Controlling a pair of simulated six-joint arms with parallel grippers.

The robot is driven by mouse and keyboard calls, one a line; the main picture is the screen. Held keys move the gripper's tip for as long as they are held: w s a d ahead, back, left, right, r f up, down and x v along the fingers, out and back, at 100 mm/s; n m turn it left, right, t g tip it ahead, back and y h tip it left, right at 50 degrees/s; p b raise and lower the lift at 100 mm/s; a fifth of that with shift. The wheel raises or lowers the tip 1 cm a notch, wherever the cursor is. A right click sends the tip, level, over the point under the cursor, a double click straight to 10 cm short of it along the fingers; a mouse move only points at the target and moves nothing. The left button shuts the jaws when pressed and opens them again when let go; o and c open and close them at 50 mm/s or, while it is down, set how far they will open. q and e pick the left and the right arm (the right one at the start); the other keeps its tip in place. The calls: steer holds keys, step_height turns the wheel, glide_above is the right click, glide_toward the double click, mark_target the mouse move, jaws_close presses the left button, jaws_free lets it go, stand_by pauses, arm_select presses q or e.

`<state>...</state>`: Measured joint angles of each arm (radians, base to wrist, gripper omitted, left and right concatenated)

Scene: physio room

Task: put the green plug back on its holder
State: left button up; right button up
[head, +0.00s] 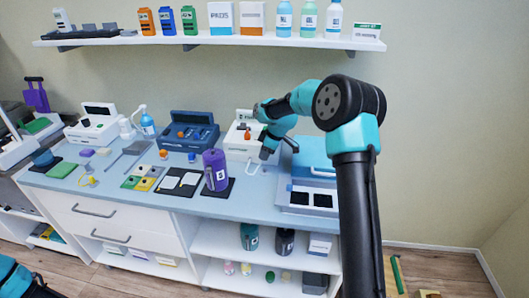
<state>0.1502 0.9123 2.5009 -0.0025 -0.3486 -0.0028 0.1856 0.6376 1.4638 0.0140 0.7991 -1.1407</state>
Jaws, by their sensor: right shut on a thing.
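My right gripper (266,153) points down over the back of the counter, in front of a white unit. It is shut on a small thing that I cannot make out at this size. A thin white loop, perhaps a cord, lies on the counter just below the fingers. I cannot tell which part is the plug's holder, and my wrist hides the unit's right side. My left arm shows only at the bottom left corner; its gripper is out of view.
A purple bottle (215,171) stands on a dark mat left of the gripper. A blue case (320,153) stands to the right. A dark blue open box (189,130) and another white unit (92,131) stand along the back. A wall shelf (210,40) hangs above.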

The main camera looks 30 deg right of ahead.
steer(key=shift+f, duration=2.35)
steer(key=shift+f, duration=0.85)
stand_by(0.5)
steer(key=o, duration=0.8)
steer(key=shift+o, duration=0.4)
steer(key=o, duration=0.4)
